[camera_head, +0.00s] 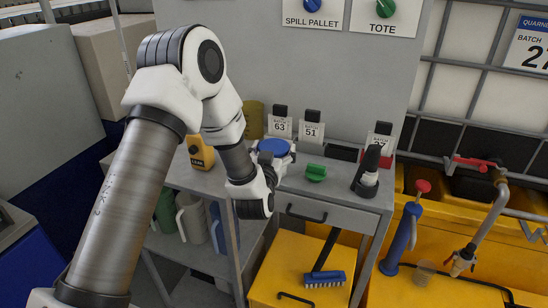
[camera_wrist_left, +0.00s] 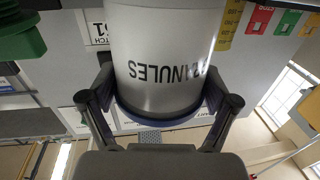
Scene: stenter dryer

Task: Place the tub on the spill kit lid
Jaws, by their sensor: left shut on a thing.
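The tub shows in the left wrist view as a pale cylinder (camera_wrist_left: 165,50) with the word GRANULES upside down on its side. In the head view its blue lid (camera_head: 273,147) shows over the grey bench, with its body mostly hidden by my arm. My left gripper (camera_head: 268,168) is shut on the tub, with one finger on each side of it in the left wrist view (camera_wrist_left: 160,97). A yellow box lid (camera_head: 285,262), seemingly the spill kit lid, lies low in front of the bench, with a blue brush (camera_head: 325,278) on it. My right gripper is out of view.
Jugs (camera_head: 190,218) stand on the shelf below. A blue hand pump (camera_head: 402,235) and a red-handled tap (camera_head: 475,163) are at right.

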